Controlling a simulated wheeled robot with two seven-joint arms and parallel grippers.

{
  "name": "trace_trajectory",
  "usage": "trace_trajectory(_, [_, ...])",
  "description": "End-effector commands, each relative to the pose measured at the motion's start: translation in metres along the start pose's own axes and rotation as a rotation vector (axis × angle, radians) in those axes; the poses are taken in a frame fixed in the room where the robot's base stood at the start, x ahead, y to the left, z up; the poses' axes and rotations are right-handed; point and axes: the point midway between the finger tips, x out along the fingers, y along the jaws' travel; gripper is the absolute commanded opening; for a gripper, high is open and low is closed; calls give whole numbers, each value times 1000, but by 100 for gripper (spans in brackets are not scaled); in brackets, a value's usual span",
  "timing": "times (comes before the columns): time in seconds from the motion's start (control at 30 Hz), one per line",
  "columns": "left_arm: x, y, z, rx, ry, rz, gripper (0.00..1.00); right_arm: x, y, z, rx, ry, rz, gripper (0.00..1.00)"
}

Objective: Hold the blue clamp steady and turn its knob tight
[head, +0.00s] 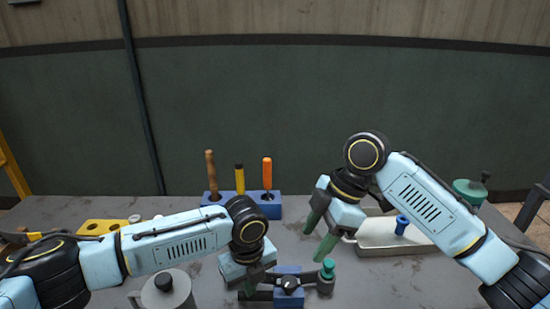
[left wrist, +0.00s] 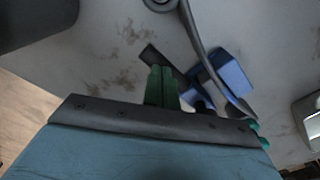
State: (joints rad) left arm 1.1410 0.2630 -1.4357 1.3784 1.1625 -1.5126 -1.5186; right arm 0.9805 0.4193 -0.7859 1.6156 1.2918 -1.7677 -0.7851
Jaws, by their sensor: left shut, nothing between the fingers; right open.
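The blue clamp (head: 287,298) stands at the front middle of the table, with a dark knob on top and a dark bar crossing it. In the left wrist view its blue body (left wrist: 232,72) lies right of the fingers, partly behind a grey curved bar. My left gripper (head: 247,289) is shut and empty, just left of the clamp; its green fingers (left wrist: 162,88) are together. I cannot tell whether they touch the dark bar. My right gripper (head: 319,231) is open and empty, above the table behind and right of the clamp, its green fingers apart.
A blue rack (head: 272,207) with several handled tools, a yellow holed block (head: 98,227), a metal tray (head: 388,246) and a green canister (head: 468,190) stand behind. Front right is clear.

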Motion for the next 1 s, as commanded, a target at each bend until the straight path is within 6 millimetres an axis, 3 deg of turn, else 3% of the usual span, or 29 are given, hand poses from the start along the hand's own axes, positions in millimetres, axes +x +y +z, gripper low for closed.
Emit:
trace_trajectory(0.8, [-65,-1,1,-1,-2,-4,0,-64,0,-27,0,0,0,55])
trace_trajectory(1.0, [-68,-1,1,0,-2,-4,0,-68,0,-28,0,0,0,55])
